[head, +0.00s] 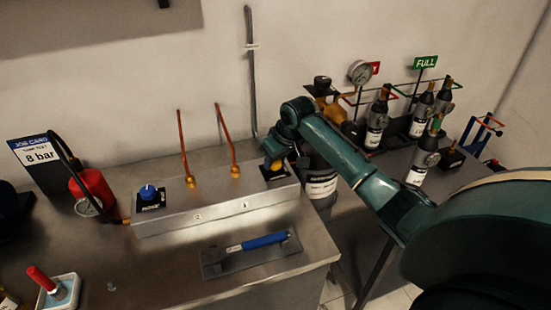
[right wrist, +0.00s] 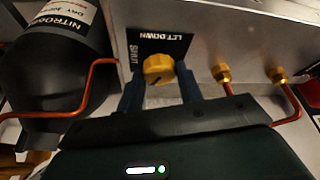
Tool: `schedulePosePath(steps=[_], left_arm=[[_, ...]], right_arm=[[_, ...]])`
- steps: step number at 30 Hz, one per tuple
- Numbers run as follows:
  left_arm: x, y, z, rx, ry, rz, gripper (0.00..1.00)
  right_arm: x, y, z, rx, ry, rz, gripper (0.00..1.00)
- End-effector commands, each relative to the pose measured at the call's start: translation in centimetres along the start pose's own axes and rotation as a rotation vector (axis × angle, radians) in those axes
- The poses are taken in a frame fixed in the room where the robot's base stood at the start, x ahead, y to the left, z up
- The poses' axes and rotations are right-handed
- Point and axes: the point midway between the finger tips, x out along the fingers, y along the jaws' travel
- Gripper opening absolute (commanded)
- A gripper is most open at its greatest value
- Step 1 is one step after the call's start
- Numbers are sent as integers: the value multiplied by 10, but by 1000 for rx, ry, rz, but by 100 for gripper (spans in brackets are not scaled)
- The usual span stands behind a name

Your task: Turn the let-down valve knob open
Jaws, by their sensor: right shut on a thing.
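The let-down valve knob (right wrist: 158,68) is yellow. It sits on a black plate (right wrist: 172,44) marked LET DOWN and SHUT on the grey manifold box (right wrist: 207,30). My right gripper (right wrist: 160,88) is shut on the knob, with one dark finger on each side of it. A dark mark shows on the knob's near side, but I cannot tell its exact setting. In the head view my right gripper (head: 275,162) reaches the right end of the manifold box (head: 220,197) and hides most of the knob. My left gripper is not in view.
A blue knob (head: 148,192) and two copper pipes stand on the box. A red cylinder with a gauge (head: 88,207) is at its left. A dark nitrogen bottle (right wrist: 60,60) stands close to my right gripper.

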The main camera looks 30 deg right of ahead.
Motion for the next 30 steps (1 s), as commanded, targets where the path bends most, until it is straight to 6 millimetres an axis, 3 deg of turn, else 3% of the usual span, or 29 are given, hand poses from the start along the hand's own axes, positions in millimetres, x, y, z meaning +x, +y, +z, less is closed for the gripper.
schedulePosePath(steps=[12,27,28,30], left_arm=[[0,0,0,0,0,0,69],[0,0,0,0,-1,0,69],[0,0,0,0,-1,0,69],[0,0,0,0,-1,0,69]], right_arm=[[0,1,0,-156,-1,-63,13],[0,1,0,-172,-2,-70,13],[0,2,0,-172,-2,-70,37],[0,2,0,-172,-2,-70,42]])
